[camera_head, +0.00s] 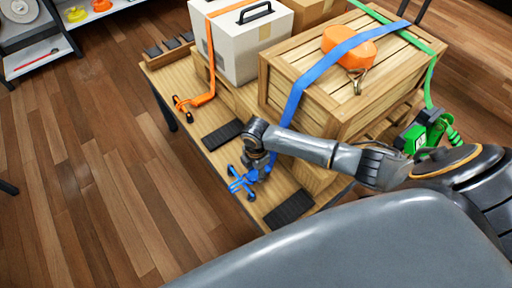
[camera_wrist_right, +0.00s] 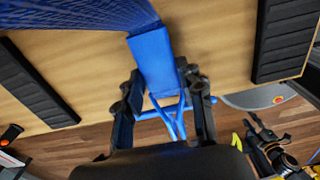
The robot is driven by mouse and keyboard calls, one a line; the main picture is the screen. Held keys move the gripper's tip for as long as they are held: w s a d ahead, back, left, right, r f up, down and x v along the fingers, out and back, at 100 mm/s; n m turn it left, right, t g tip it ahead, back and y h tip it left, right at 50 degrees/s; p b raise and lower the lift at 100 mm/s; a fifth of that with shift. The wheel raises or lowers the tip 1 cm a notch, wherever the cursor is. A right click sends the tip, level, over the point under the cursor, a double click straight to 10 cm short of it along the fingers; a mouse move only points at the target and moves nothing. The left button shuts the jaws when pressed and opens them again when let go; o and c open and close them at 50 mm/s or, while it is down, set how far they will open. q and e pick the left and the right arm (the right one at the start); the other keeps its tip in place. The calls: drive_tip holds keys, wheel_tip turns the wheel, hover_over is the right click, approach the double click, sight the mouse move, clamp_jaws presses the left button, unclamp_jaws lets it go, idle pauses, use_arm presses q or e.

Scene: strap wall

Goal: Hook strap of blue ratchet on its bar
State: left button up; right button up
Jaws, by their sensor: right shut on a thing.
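The blue strap (camera_head: 298,92) runs over the crate and down its near-left side to the blue ratchet with its hook (camera_head: 240,182) at the table edge. In the right wrist view, a flat blue piece (camera_wrist_right: 153,62) leads to thin crossed blue rods (camera_wrist_right: 172,116) between the fingers. My right gripper (camera_head: 257,166) is shut on the blue ratchet, low at the table edge. The bar is not clearly visible. A dark jointed claw (camera_wrist_right: 262,138) at the lower right of the wrist view looks like my left gripper; its opening is unclear.
The wooden crate (camera_head: 325,103) carries an orange object (camera_head: 349,46). Black ribbed pads (camera_head: 222,134) lie on the table (camera_head: 186,90). A green ratchet (camera_head: 414,138) hangs right of the crate. An orange strap (camera_head: 210,60) crosses a white box (camera_head: 235,45). Open floor lies left.

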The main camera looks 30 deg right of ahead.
drive_tip(key=shift+f, duration=0.2)
drive_tip(key=shift+r, duration=0.1)
drive_tip(key=shift+p, duration=0.35)
drive_tip(key=shift+d, duration=0.2)
idle(0.3)
drive_tip(key=shift+w+d+f, duration=0.1)
drive_tip(key=shift+w+d, duration=0.05)
drive_tip(key=shift+d, duration=0.5)
drive_tip(key=shift+w+d+f, duration=0.1)
drive_tip(key=shift+d, duration=0.5)
drive_tip(key=shift+d, duration=0.2)
